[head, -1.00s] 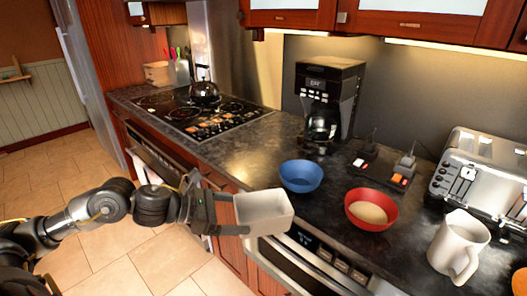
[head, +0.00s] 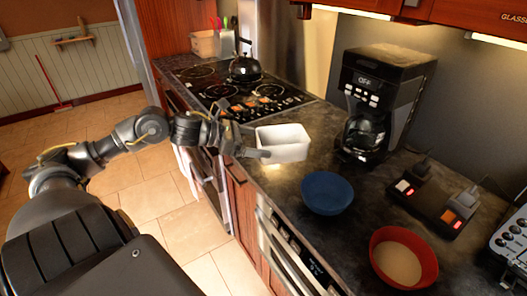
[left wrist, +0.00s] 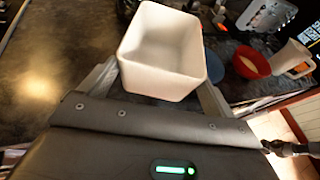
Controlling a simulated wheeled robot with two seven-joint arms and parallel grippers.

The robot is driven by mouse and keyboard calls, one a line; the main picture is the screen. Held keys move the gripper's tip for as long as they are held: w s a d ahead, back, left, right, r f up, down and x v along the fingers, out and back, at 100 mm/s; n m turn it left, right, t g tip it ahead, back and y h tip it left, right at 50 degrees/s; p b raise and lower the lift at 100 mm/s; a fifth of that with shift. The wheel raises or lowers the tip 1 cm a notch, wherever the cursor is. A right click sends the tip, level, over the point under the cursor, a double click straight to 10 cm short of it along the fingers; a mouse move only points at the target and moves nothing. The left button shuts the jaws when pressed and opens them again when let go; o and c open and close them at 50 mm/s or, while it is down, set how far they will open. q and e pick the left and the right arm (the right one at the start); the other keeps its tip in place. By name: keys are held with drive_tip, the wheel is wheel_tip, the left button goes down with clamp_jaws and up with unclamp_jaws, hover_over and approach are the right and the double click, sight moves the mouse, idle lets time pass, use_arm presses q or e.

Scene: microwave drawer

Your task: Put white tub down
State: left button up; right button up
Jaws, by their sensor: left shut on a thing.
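The white tub (head: 284,143) is a small open box, upright and empty inside as far as I can see. My left gripper (head: 258,146) is shut on it. In the left wrist view the tub (left wrist: 163,50) sits between the two fingers. In the head view it shows over the dark countertop (head: 345,185), between the stove and the blue bowl. I cannot tell whether its base touches the counter.
A blue bowl (head: 327,193) and a red bowl (head: 403,257) stand nearer me. A coffee maker (head: 384,100) stands to the right, with a black device (head: 433,207) beside it. A kettle (head: 243,68) sits on the stove (head: 200,84).

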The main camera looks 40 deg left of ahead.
use_arm(q)
drive_tip(key=w+a, duration=0.1)
drive_tip(key=w+a+f+p, duration=0.1)
drive_tip(key=w+a, duration=0.1)
drive_tip(key=w, duration=0.1)
drive_tip(key=shift+f, duration=0.25)
drive_tip(key=w+f, duration=0.1)
drive_tip(key=a+f+p, duration=0.1)
drive_tip(key=f, duration=0.1)
drive_tip(key=w+a+f, duration=0.1)
drive_tip(key=f, duration=0.1)
drive_tip(key=shift+w+a+f+p, duration=0.15)
drive_tip(key=shift+w+a+p, duration=0.15)
drive_tip(key=shift+p, duration=0.1)
drive_tip(key=shift+w+f, duration=0.15)
drive_tip(key=shift+f, duration=0.2)
wheel_tip(320, 180, down, 3)
drive_tip(key=shift+a+r+p, duration=0.1)
drive_tip(key=shift+p, duration=1.1)
drive_tip(key=shift+f, duration=0.25)
use_arm(e)
drive_tip(key=r, duration=0.2)
drive_tip(key=w+r, duration=0.1)
drive_tip(key=r, duration=0.2)
drive_tip(key=shift+w+a+r, duration=0.1)
drive_tip(key=shift+a+r, duration=0.05)
drive_tip(key=shift+r, duration=0.2)
drive_tip(key=shift+f, duration=0.1)
